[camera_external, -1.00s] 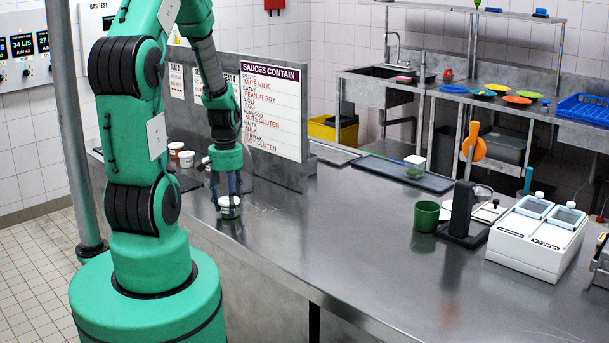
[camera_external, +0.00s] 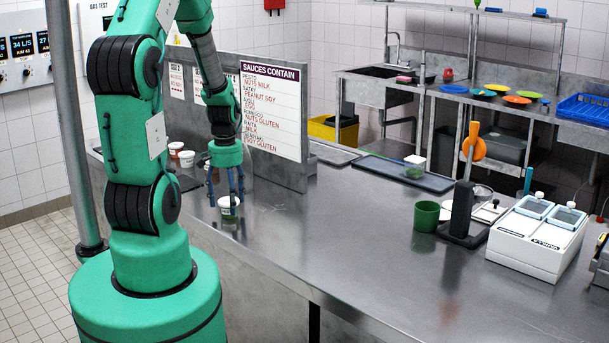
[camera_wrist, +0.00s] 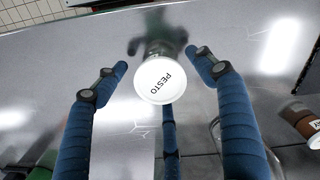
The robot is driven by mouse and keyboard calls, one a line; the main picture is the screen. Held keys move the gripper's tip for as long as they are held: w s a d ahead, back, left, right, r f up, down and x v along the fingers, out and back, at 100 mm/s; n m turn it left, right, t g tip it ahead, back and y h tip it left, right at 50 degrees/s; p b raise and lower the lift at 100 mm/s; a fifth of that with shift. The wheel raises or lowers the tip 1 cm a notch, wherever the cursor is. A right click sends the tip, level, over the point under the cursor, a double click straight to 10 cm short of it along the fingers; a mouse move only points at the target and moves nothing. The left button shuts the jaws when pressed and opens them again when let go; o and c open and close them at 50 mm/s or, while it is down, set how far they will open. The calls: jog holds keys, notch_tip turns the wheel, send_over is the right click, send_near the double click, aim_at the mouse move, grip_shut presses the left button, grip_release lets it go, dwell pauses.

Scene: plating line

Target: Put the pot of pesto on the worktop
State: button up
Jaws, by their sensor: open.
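The pot of pesto (camera_external: 229,206) stands upright on the steel worktop (camera_external: 330,235), near its front edge. In the wrist view its white lid reads PESTO (camera_wrist: 160,80). My gripper (camera_external: 227,197) is directly above the pot, pointing down. In the wrist view my gripper (camera_wrist: 158,68) has its blue fingers spread on both sides of the lid, with clear gaps, and a third finger below it. The fingers are open and hold nothing.
Other pots (camera_external: 186,159) stand behind my gripper to the left. An upright panel with a sauces list (camera_external: 272,110) stands close behind on the right. A green mug (camera_external: 427,216) and a white machine (camera_external: 538,238) are further right. The worktop's middle is clear.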

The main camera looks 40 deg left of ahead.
notch_tip(320, 180, up, 11)
jog(key=p, duration=0.1)
jog(key=shift+p, duration=0.3)
jog(key=shift+f, duration=0.1)
dwell(0.5)
jog(key=d+r+m+t, duration=0.2)
jog(key=d+r+m, duration=0.1)
jog(key=d+r, duration=1.2)
jog(key=s+d+r+m+t, duration=0.3)
jog(key=s+d+r+m, duration=0.1)
jog(key=s+d+r, duration=0.7)
jog(key=shift+r+t, duration=0.3)
jog(key=shift+r, duration=0.2)
jog(key=shift+s, duration=0.1)
